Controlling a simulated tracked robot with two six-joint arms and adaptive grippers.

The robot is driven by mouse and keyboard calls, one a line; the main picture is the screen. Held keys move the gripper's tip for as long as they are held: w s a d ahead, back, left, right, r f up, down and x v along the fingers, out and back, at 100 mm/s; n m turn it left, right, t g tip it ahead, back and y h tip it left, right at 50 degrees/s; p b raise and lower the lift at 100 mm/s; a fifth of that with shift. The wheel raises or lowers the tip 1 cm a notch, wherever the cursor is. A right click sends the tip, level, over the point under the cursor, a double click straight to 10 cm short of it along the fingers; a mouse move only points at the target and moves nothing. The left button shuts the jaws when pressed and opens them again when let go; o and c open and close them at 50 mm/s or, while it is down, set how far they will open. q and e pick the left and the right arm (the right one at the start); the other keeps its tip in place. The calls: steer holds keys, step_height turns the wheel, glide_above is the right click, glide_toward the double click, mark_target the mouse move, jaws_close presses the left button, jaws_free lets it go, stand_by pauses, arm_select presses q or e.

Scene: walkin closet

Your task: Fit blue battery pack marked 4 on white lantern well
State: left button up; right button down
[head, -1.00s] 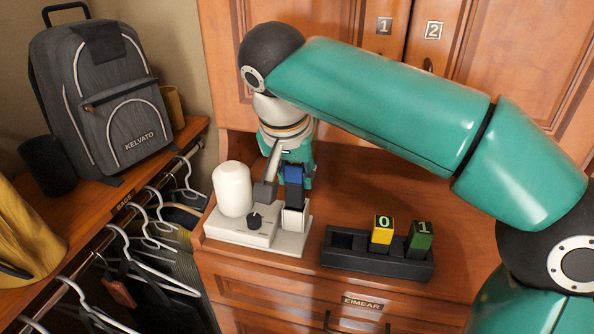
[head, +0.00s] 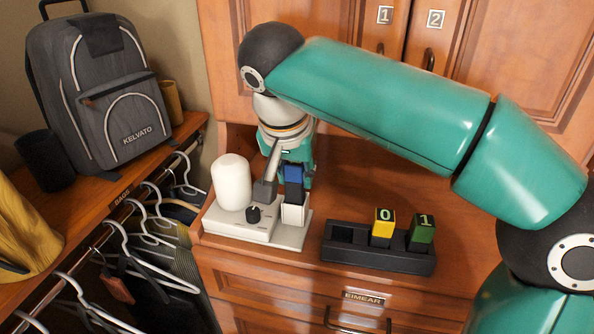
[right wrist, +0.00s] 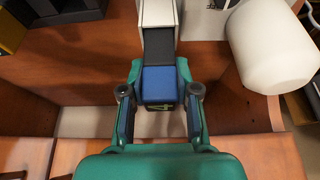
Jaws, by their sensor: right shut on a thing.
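The white lantern has a pale base (head: 222,229), a white dome (head: 232,182) and a black knob. Its white well (head: 293,214) stands at the base's right side. The blue battery pack (head: 293,173), with a dark lower part, is upright in line with the well. Whether its lower end is inside the well I cannot tell. My right gripper (right wrist: 158,76) is shut on the pack's blue end, one finger on each side. A yellowish 4 shows on the pack in the right wrist view (right wrist: 158,84). My left gripper is not in view.
A black rack (head: 378,257) to the right holds a yellow pack marked 0 (head: 383,224) and a green pack marked 1 (head: 421,230); its left slot is empty. Cabinet doors (head: 470,60) stand behind. Hangers and a grey backpack (head: 105,90) are at left.

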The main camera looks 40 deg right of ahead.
steer(key=shift+f, duration=0.2)
steer(key=shift+f+b, duration=0.75)
steer(key=shift+b, duration=0.05)
steer(key=shift+f, duration=0.2)
